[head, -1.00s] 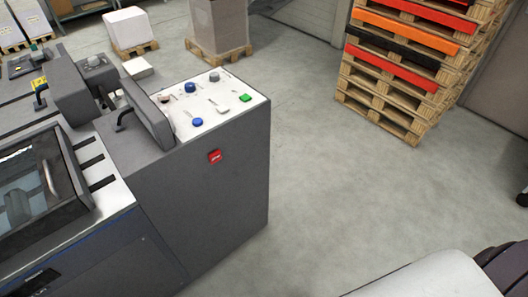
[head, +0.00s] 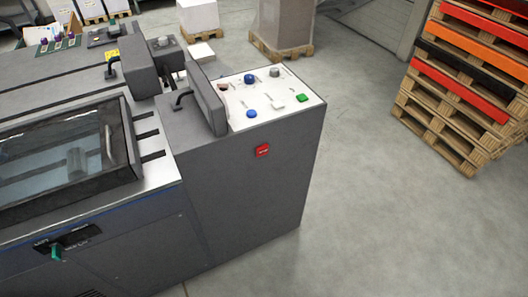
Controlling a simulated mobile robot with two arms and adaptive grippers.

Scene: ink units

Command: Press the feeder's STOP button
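A grey machine unit (head: 235,195) stands in the middle of the head view. A red square (head: 262,151) with a small pale mark, too small to read, is on its front face below the top edge. Its white top panel (head: 296,85) carries two blue buttons, upper (head: 250,79) and lower (head: 251,114), a green button (head: 302,98), a grey knob (head: 275,72) and a dark red piece (head: 223,87) partly behind an upright grey plate (head: 207,101). I cannot read which control is marked STOP. Neither of my grippers is in view.
The machine continues left with a clear-windowed cover (head: 75,150) and a green-handled switch (head: 56,251). A tall stack of pallets (head: 437,125) stands at the right. Loaded pallets stand behind, including a grey-brown stack (head: 285,22). The floor (head: 400,230) at right is clear.

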